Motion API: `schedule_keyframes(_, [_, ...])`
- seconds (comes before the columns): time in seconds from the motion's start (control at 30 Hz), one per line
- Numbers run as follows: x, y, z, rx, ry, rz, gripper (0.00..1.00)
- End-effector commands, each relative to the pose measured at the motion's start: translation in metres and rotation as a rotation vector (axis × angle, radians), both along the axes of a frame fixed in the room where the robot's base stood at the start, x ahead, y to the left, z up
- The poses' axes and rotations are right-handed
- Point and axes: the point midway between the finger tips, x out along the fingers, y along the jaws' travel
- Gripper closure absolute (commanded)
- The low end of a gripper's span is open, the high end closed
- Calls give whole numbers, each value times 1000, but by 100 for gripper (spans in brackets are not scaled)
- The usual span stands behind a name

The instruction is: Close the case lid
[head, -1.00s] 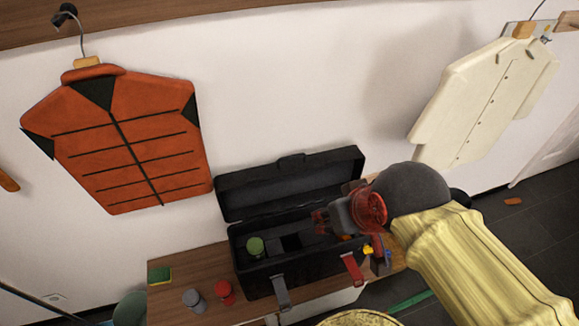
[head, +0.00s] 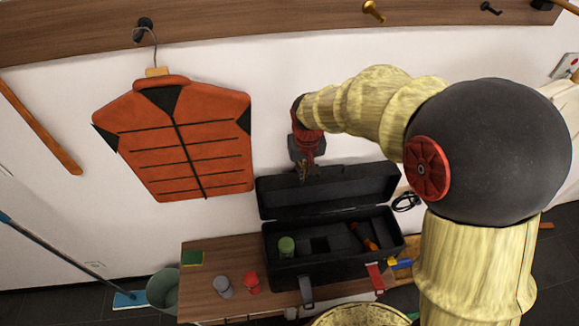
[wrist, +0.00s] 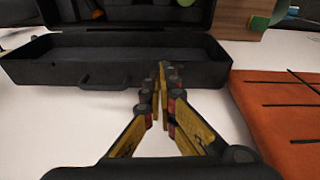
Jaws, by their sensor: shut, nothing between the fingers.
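The black case (head: 335,271) stands on the wooden table with its lid (head: 375,189) open, raised at the back near the wall. A green-topped jar (head: 286,246) and an orange-handled tool (head: 363,236) lie in the case. My gripper (head: 307,176) is at the lid's top edge, left of its middle, fingers pointing down. In the wrist view my shut, empty fingertips (wrist: 163,80) overlap the lid (wrist: 120,62) beside its handle (wrist: 103,77). Whether they touch it I cannot tell.
A grey latch (head: 306,291) and a red latch (head: 375,278) hang at the case front. Left on the table (head: 205,280) are a grey weight (head: 222,286), a red one (head: 252,282) and a sponge (head: 192,258). An orange jacket (head: 180,140) hangs close left of my gripper.

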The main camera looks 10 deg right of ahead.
Motion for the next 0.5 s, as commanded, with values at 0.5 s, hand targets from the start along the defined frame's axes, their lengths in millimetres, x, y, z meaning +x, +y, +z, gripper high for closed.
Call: schedule_keyframes(0.5, [65,6,-9,26,-131,-60,100])
